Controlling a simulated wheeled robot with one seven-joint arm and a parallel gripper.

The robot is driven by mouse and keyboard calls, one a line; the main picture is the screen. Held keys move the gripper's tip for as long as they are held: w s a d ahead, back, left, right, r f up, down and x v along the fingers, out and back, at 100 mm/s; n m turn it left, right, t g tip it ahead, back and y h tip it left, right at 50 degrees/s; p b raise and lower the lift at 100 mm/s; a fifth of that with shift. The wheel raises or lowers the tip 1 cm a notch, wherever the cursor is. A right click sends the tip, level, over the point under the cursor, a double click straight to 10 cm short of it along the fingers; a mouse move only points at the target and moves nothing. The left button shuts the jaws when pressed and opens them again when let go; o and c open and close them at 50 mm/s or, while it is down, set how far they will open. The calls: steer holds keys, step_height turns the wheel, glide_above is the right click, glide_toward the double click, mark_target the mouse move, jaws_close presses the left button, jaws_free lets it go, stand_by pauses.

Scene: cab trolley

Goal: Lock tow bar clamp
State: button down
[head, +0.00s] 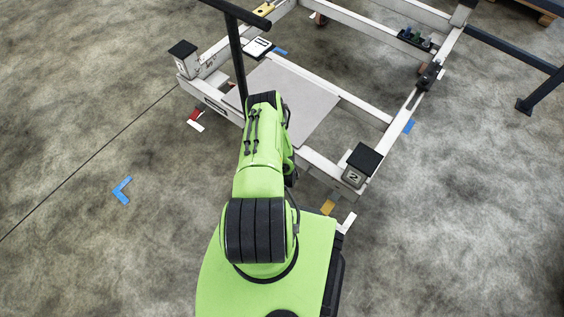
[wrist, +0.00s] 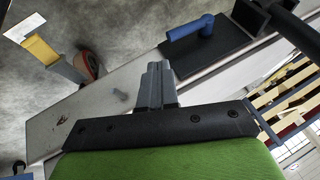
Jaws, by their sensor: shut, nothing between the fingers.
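The black tow bar (head: 238,62) stands up from the near end of the white trolley frame (head: 335,176) in the head view. In the wrist view, a blue handle (wrist: 190,28) lies over a black plate (wrist: 212,50) on the white beam (wrist: 90,105); it looks like the clamp lever, but I cannot tell if it is locked. A black bar (wrist: 297,32) rises beside it at the right. My gripper (wrist: 158,66) is shut and empty, with its fingertips below and left of the blue handle, apart from it in the picture. The head view hides my gripper behind my arm.
Black-capped corner posts stand at the left (head: 183,49) and right (head: 362,160) of the trolley's near end. A grey panel (head: 300,95) lies inside the frame. A dark rail (head: 515,55) stands at the right.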

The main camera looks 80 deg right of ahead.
steer(key=a, duration=0.1)
steer(key=s+a+r+p, duration=0.1)
steer(key=s+a+r, duration=0.1)
steer(key=shift+s+a+p, duration=0.25)
steer(key=shift+a+p, duration=0.05)
steer(key=shift+p, duration=0.05)
stand_by(0.3)
